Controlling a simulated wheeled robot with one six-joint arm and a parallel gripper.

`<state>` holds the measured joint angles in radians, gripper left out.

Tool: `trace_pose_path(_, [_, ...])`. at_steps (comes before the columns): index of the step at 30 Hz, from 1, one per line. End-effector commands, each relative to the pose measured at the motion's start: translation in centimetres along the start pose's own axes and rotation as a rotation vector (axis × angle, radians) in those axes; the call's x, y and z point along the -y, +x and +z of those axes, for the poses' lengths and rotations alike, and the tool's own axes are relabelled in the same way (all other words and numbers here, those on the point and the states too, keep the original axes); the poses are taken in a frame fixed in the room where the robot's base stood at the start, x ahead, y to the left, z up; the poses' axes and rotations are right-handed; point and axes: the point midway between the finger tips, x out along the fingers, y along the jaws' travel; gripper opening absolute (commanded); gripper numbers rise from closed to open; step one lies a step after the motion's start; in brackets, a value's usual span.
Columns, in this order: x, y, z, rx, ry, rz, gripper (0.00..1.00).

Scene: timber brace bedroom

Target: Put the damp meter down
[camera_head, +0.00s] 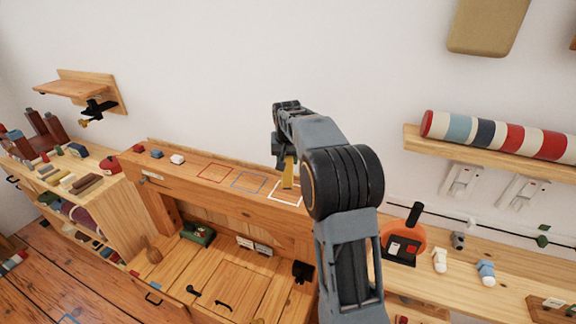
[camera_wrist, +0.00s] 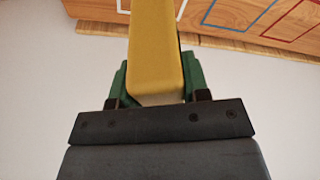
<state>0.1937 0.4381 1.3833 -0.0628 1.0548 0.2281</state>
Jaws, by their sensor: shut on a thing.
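The damp meter looks to be the yellow block-like thing (camera_wrist: 155,45) in my gripper (camera_wrist: 157,88). The green fingers are shut on its two sides in the wrist view. In the head view the yellow piece (camera_head: 288,173) hangs upright below my wrist, over or in front of the white outline (camera_head: 287,198) on the wooden ledge (camera_head: 190,184). I cannot tell whether it touches the ledge. My arm hides most of my gripper there.
A red outline (camera_head: 215,172) and a blue outline (camera_head: 249,182) lie empty to the left. Small red, blue and white blocks (camera_head: 177,159) stand at the ledge's left end. A right-hand shelf holds an orange round thing (camera_head: 392,238) and small bottles. A striped roll (camera_head: 500,136) lies above.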

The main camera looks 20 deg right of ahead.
Motion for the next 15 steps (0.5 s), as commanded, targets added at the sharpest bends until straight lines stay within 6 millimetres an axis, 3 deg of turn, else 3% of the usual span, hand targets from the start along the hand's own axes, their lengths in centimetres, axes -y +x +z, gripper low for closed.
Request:
trace_pose_path(8, [-0.2, 1.7, -0.8, 0.000, -0.001, 0.000, 0.15])
trace_pose_path(15, [-0.3, 4.7, -0.4, 0.002, -0.002, 0.000, 0.15])
